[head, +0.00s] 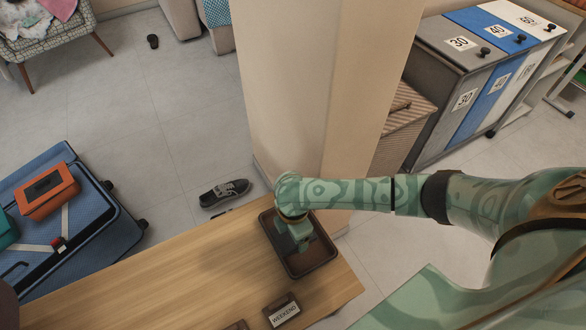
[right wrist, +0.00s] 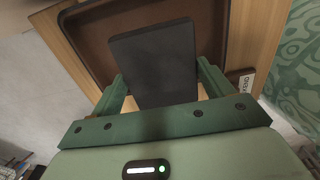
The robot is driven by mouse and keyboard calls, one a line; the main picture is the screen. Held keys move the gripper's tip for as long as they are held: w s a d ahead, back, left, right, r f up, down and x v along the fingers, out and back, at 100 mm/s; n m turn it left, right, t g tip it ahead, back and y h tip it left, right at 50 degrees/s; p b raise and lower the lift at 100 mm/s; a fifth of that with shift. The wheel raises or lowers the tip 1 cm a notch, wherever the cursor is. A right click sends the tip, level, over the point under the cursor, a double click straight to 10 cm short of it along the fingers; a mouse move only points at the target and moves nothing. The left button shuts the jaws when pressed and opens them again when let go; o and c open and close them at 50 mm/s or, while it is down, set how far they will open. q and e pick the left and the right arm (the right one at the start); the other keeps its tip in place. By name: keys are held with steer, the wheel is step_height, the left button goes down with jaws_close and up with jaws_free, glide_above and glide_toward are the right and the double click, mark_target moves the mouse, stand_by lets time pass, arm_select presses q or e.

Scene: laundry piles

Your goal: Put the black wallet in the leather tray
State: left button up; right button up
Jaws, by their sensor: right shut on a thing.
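The black wallet (right wrist: 153,62) is between the fingers of my right gripper (right wrist: 160,85) in the right wrist view; the gripper is shut on it. The brown leather tray (right wrist: 88,45) lies behind the wallet in that view. In the head view the tray (head: 326,262) is on the right end of the wooden table, and my right gripper (head: 300,240) is over it. The wallet is hidden there by my gripper and arm. I cannot tell whether the wallet touches the tray floor. My left gripper is not in view.
The wooden table (head: 180,270) is largely bare left of the tray. A WEEKEND sign (head: 283,312) stands at its front. A pillar (head: 320,90) rises just behind the tray. A blue suitcase (head: 95,215) and a shoe (head: 224,192) are on the floor.

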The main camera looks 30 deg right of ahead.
steer(key=f+b, duration=0.1)
steer(key=d+f+b, duration=0.1)
steer(key=f, duration=0.1)
steer(key=w+f+b, duration=0.1)
steer(key=f, duration=0.1)
steer(key=shift+d+f, duration=0.1)
steer(key=shift+d, duration=0.3)
steer(key=shift+f, duration=0.3)
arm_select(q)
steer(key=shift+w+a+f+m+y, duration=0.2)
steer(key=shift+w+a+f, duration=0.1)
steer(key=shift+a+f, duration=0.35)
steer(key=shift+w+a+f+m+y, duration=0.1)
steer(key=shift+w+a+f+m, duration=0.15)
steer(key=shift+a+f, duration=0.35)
arm_select(e)
steer(key=shift+r, duration=0.2)
steer(key=shift+f, duration=0.1)
